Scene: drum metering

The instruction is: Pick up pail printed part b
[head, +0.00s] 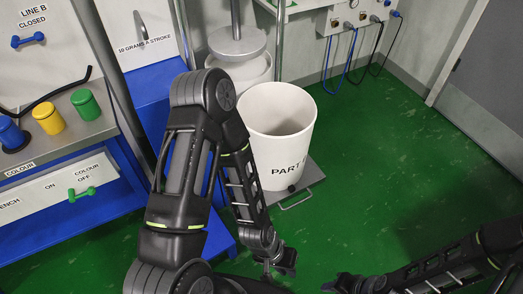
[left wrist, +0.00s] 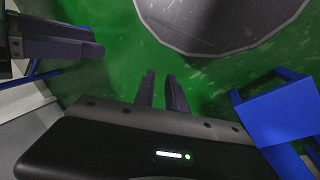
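A white pail (head: 278,125) with "PART" printed on its front stands upright on a low grey platform on the floor. The letter after "PART" curves round the right side and I cannot read it fully. My left arm crosses in front of the pail's left side. My left gripper (head: 279,266) is below and in front of the pail, apart from it and empty. Its two fingers show in the left wrist view (left wrist: 162,92) with a gap between them. My right gripper (head: 343,285) is at the bottom edge, partly cut off; its fingers are unclear.
The platform (head: 312,172) has a wire handle at its front. A bench with yellow (head: 48,117), green and blue containers is at left. Green floor is clear at right.

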